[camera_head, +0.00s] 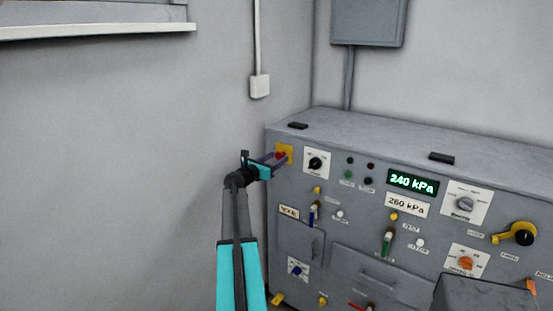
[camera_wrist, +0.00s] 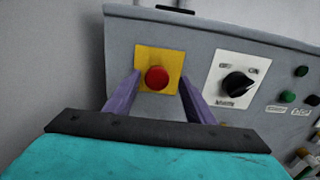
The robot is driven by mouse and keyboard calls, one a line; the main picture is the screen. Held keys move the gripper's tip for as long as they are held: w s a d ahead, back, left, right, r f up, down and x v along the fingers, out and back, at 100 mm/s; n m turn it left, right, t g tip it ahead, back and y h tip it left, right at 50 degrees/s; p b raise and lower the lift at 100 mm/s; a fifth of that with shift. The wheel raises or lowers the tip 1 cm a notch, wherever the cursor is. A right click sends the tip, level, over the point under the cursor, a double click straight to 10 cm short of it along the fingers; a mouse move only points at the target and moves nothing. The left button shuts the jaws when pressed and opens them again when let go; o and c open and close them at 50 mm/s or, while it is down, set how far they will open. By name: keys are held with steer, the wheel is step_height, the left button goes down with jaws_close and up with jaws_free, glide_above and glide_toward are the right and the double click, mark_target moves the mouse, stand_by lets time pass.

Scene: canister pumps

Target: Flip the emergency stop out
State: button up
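The emergency stop is a round red button on a yellow square plate (camera_wrist: 174,56), at the upper left of the grey panel. The red button (camera_wrist: 157,78) sits in the middle of the plate in the wrist view. My gripper (camera_wrist: 161,80) is open, its two purple fingers apart, one on each side of the button. I cannot tell whether the fingers touch the panel or the button. In the head view, my gripper (camera_head: 276,159) is at the emergency stop and partly covers its yellow plate (camera_head: 288,149).
A black rotary knob (camera_wrist: 238,84) on a white plate is just right of the stop. Green and dark red buttons lie farther right. A green display (camera_head: 413,184) reads 240 kPa. The grey wall is close on the left. A dark box (camera_head: 485,294) stands at the lower right.

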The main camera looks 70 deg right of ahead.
steer(key=shift+w+d, duration=0.1)
stand_by(0.3)
steer(key=shift+w+a, duration=0.25)
steer(key=shift+a, duration=0.45)
steer(key=b+v, duration=0.3)
steer(key=v, duration=0.9)
steer(key=shift+a, duration=0.2)
